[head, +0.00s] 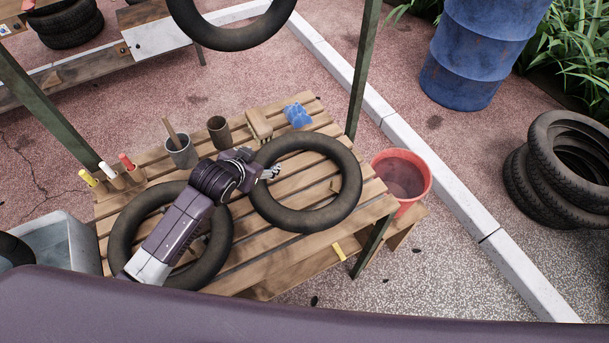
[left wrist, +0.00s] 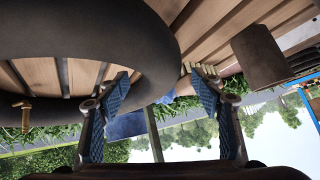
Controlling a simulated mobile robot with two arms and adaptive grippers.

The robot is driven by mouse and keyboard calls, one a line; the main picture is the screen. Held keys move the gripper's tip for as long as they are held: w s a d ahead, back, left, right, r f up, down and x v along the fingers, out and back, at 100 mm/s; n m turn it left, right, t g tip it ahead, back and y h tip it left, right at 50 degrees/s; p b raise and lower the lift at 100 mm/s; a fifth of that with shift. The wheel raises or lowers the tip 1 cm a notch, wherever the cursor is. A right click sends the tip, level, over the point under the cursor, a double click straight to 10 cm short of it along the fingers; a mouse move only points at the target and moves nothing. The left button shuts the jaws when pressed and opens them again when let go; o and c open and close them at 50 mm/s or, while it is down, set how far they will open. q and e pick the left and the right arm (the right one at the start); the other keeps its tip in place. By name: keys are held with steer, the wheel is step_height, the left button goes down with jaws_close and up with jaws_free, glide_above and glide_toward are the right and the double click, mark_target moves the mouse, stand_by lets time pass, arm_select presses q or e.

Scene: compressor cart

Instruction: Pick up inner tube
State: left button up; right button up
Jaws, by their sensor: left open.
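Two dark inner tubes lie on the slatted wooden table. The right tube (head: 350,186) lies flat in the table's middle right, and the left tube (head: 121,240) is partly hidden by my left arm. My left gripper (head: 269,173) is at the left rim of the right tube, its fingers pointing right. In the left wrist view, its two blue-padded fingers (left wrist: 160,78) are apart with nothing clamped between them. A big dark tube (left wrist: 95,30) fills the upper left there, close to the left finger; contact is unclear. My right gripper is not in view.
On the table's back stand a grey cup (head: 182,155), a brown cup (head: 218,133), a wooden brush (head: 259,124) and a blue cloth (head: 297,115). Several markers stand at the left. A red bucket (head: 408,205) is at the right. Another tube (head: 235,38) hangs behind.

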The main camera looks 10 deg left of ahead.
arm_select(q)
steer(key=shift+x, duration=1.45)
steer(key=c, duration=1.1)
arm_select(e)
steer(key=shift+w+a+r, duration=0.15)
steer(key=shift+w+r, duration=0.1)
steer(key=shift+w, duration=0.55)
